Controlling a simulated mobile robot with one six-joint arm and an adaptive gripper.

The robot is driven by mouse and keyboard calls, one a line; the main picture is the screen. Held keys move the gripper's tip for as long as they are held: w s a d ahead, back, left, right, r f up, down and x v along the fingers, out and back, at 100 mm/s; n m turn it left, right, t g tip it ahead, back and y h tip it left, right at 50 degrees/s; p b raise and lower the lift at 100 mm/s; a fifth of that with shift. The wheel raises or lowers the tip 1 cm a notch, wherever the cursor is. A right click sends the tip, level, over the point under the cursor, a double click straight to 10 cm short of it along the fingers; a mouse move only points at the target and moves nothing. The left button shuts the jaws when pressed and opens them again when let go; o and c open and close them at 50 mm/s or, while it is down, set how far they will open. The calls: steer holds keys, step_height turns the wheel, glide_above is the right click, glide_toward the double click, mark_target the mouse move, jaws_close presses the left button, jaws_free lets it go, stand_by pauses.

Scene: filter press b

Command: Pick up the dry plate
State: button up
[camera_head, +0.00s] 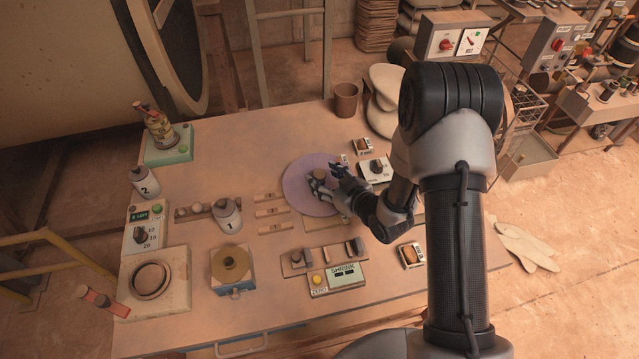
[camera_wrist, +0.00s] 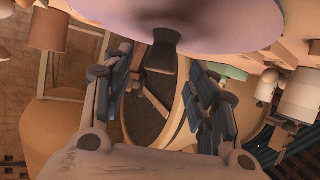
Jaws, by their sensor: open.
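A round lilac plate (camera_head: 296,187) lies near the middle of the worktable; no label marks it as the dry plate. A small brown knob (camera_head: 320,175) stands up near its middle. My gripper (camera_head: 330,182) is over the plate's right half, with its fingers beside the knob. In the wrist view the plate (camera_wrist: 225,22) fills the top edge, and a dark knob (camera_wrist: 163,52) juts from it. My gripper (camera_wrist: 158,90) is open there, its fingers apart on either side of the knob's line. I cannot tell whether they touch the knob. My wrist hides the plate's right edge.
The worktable (camera_head: 195,165) also bears white bottles (camera_head: 228,217), a brass disc on a block (camera_head: 230,264), a ring in a square mould (camera_head: 152,279), a SHRINK box (camera_head: 337,278) and a brown cup (camera_head: 346,99).

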mark_target(321, 175)
steer(key=x, duration=0.3)
steer(key=shift+w+a+f+b, duration=0.1)
steer(key=shift+w+f+b, duration=0.05)
steer(key=shift+f+b, duration=0.2)
steer(key=shift+r, duration=0.1)
steer(key=shift+c, duration=0.2)
steer(key=c, duration=1.2)
jaws_close()
steer(key=shift+r, duration=0.1)
